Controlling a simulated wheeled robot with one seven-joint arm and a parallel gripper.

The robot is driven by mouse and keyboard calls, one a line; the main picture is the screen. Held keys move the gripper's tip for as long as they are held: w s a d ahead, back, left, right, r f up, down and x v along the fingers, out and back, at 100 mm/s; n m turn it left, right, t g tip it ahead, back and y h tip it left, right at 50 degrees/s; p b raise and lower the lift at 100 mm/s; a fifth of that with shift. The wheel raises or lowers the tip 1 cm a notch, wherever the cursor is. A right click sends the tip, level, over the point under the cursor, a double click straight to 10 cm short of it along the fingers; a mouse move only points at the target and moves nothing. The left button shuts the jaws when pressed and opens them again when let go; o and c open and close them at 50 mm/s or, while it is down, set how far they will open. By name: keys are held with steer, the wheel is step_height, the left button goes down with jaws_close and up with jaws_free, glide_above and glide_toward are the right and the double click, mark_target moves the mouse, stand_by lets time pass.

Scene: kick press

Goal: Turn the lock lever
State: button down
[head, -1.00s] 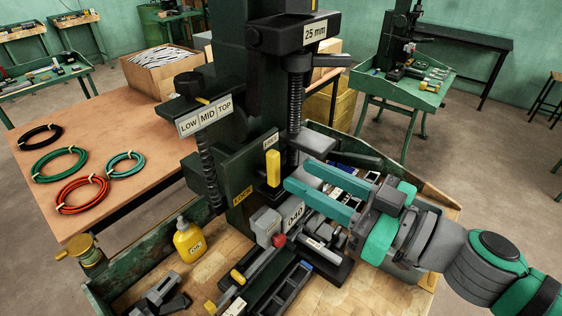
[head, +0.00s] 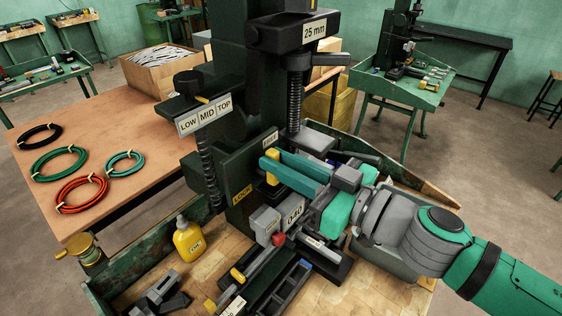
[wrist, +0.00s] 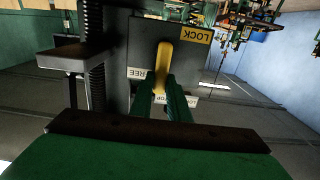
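The yellow lock lever (head: 272,180) stands on the front of the press's dark green block, between a yellow LOCK label (head: 242,195) at its left and a pale FREE label (head: 270,140) by its top. The lever points towards the FREE label. My gripper (head: 270,160) is at the lever, with its two teal fingers close together, one on either side of it. In the wrist view the lever (wrist: 163,57) lies between the fingertips, which look shut on it. The fingers hide part of the lever in the head view.
The press column, its screw and a ledge (head: 313,142) stand close to my fingers. Below are a grey 040 block (head: 293,212), a red knob (head: 279,239) and a yellow oil bottle (head: 188,240). A LOW/MID/TOP plate (head: 204,114) is at the upper left.

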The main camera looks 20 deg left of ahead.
stand_by(0.3)
steer(key=n, duration=0.1)
steer(key=s+n, duration=0.1)
steer(key=n, duration=0.3)
steer(key=shift+s+a+f, duration=0.3)
steer(key=shift+s, duration=0.05)
steer(key=n, duration=0.2)
steer(key=s+f+n, duration=0.1)
steer(key=n, duration=0.2)
steer(key=shift+s+a+f+n, duration=0.15)
steer(key=shift+s+a+n, duration=0.15)
steer(key=n, duration=0.1)
steer(key=f+n, duration=0.1)
steer(key=n, duration=0.1)
steer(key=shift+s+a+f+n, duration=0.1)
steer(key=shift+s+f+n, duration=0.05)
steer(key=shift+s+n, duration=0.2)
steer(key=shift+s+f+n, duration=0.1)
steer(key=shift+f+n, duration=0.25)
steer(key=shift+n, duration=0.6)
steer(key=shift+f+n, duration=0.35)
steer(key=shift+n, duration=0.55)
steer(key=c, duration=1.7)
jaws_free()
